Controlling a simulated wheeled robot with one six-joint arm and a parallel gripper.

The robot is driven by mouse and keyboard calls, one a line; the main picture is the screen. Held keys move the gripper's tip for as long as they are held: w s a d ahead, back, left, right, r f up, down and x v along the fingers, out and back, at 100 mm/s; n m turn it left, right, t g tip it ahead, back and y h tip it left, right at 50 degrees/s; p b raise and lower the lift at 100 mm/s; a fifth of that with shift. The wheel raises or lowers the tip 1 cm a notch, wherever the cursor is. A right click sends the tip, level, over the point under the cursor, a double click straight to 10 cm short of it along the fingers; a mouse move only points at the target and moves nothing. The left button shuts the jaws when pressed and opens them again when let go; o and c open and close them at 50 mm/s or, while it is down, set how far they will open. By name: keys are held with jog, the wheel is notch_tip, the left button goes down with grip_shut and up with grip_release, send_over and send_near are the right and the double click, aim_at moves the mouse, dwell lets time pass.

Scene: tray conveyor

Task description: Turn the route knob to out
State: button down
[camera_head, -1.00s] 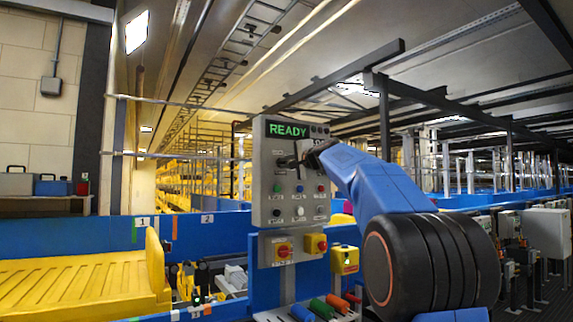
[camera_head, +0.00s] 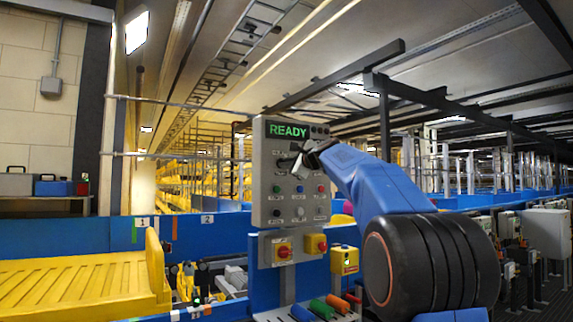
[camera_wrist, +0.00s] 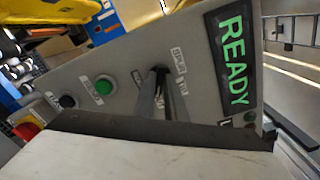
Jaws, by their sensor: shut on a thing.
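The grey control panel (camera_head: 262,205) stands upright near the centre of the head view, with a green READY display (camera_head: 287,131) at its top. The route knob (camera_wrist: 160,71) is a dark knob below the display, mostly hidden by my gripper in the head view. My gripper (camera_head: 294,167) is at the panel's upper part, its white end tilted. In the wrist view its narrow fingers (camera_wrist: 163,92) are shut on the knob. Small labels sit around the knob, too small to read surely, so I cannot tell which position it points at.
A yellow tray (camera_head: 80,283) lies at left. Grey boxes (camera_head: 546,240) stand at right.

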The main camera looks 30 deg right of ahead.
jog(key=shift+f, duration=0.15)
jog(key=c, duration=1.8)
grip_release()
jog(key=s, duration=1.7)
jog(key=shift+s+d, duration=0.2)
jog(key=shift+d, duration=0.15)
